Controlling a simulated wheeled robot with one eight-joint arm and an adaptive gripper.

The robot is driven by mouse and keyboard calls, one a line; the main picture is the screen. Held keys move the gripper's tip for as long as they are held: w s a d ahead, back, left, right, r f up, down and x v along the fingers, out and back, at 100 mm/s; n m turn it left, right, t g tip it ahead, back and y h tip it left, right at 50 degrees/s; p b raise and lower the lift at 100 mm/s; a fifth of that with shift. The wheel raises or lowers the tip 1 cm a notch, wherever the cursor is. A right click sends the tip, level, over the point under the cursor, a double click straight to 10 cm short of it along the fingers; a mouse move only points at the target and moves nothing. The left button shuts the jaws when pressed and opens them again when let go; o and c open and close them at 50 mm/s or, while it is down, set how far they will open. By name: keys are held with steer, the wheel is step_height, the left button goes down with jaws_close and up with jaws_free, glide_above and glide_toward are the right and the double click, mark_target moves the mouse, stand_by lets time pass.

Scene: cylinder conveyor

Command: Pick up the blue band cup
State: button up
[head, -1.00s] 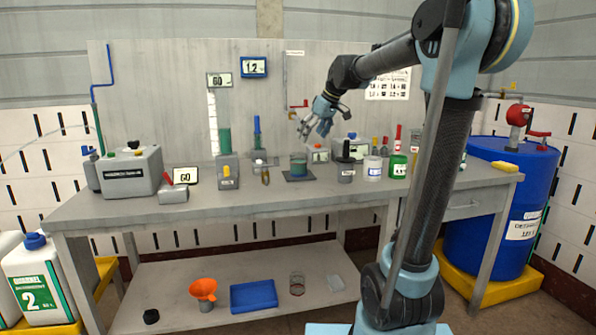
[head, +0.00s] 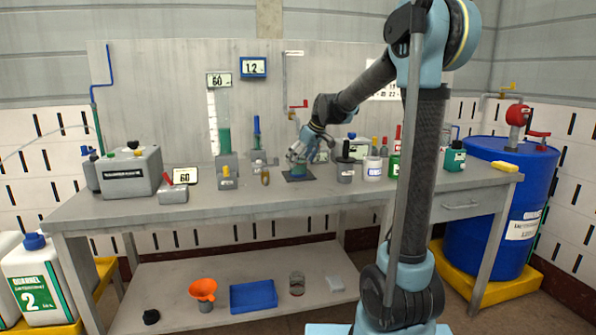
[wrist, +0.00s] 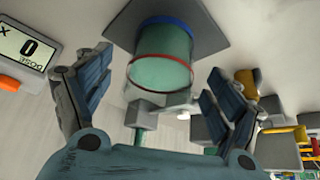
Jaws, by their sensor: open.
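A clear cup (wrist: 162,68) with green contents has a blue band at its far end and a red band at its near end. It stands on a dark square plate (wrist: 208,22). In the head view the cup (head: 299,171) is on the bench, partly hidden by my gripper. My gripper (head: 298,157) is just above it. In the wrist view my gripper (wrist: 160,72) is open, one finger on each side of the cup with gaps to both. I cannot tell how deep the cup is between the fingers.
A dark lidded jar (head: 346,168) and a white jar (head: 372,168) stand right of the cup. A small block with a yellow part (head: 227,180) and a grey canister (head: 131,173) are to the left. The front strip of the bench (head: 250,202) is clear.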

steer(key=shift+x, duration=1.2)
steer(key=shift+c, duration=0.5)
steer(key=c, duration=1.2)
steer(key=shift+r, duration=0.1)
